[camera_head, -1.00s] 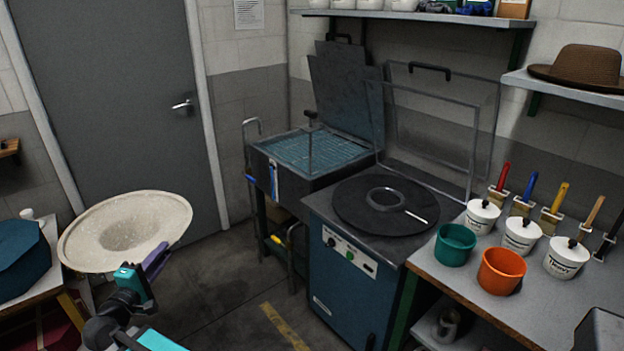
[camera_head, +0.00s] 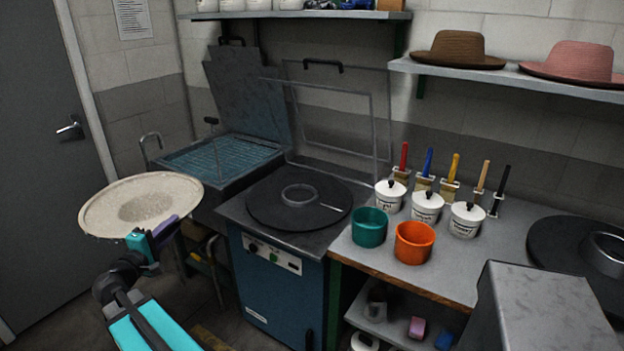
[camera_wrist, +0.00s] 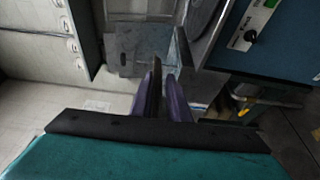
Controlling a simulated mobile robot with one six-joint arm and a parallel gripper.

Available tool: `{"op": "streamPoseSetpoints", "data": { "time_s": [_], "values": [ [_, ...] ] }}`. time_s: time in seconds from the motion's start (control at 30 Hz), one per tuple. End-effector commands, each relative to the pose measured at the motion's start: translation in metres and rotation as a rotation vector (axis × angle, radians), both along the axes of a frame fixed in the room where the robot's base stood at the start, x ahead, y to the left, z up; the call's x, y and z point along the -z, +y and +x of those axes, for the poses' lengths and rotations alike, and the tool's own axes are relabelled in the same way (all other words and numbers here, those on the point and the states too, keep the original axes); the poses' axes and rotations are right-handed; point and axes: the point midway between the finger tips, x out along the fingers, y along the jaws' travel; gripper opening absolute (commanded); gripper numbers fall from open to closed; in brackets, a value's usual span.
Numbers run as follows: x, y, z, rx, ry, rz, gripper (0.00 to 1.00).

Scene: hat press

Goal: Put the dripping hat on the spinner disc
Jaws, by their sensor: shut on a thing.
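The dripping hat (camera_head: 142,202) is cream-coloured, with a wide brim and a hollow in the middle facing up. It is held in the air at the left of the head view, slightly tilted. My gripper (camera_head: 160,235) is shut on the near edge of its brim. My gripper's purple fingers also show in the wrist view (camera_wrist: 166,92), where I cannot make out the hat. The spinner disc (camera_head: 265,207) is flat and black with a grey ring at its centre. It lies on top of a blue cabinet (camera_head: 275,285), to the right of the hat and apart from it.
A transparent lid (camera_head: 335,110) stands raised behind the disc. A sink-like tray (camera_head: 215,158) with a grid stands behind the hat. A bench (camera_head: 350,258) on the right holds a teal pot (camera_head: 370,226), an orange pot (camera_head: 414,242), lidded pots and brushes. Hats sit on a shelf (camera_head: 480,78).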

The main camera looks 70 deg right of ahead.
Motion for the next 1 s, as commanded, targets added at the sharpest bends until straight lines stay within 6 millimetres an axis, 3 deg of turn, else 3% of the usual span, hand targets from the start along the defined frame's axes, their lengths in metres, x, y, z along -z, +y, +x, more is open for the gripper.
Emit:
{"op": "streamPoseSetpoints", "data": {
  "time_s": [0.1, 0.5, 1.0],
  "values": [
    [-0.002, -0.034, -0.022, 0.048, -0.002, -0.001, 0.0],
    [-0.011, -0.131, -0.102, 0.191, -0.001, -0.007, 0.0],
    [-0.024, -0.218, -0.189, 0.32, 0.0, -0.012, 0.0]
  ]
}}
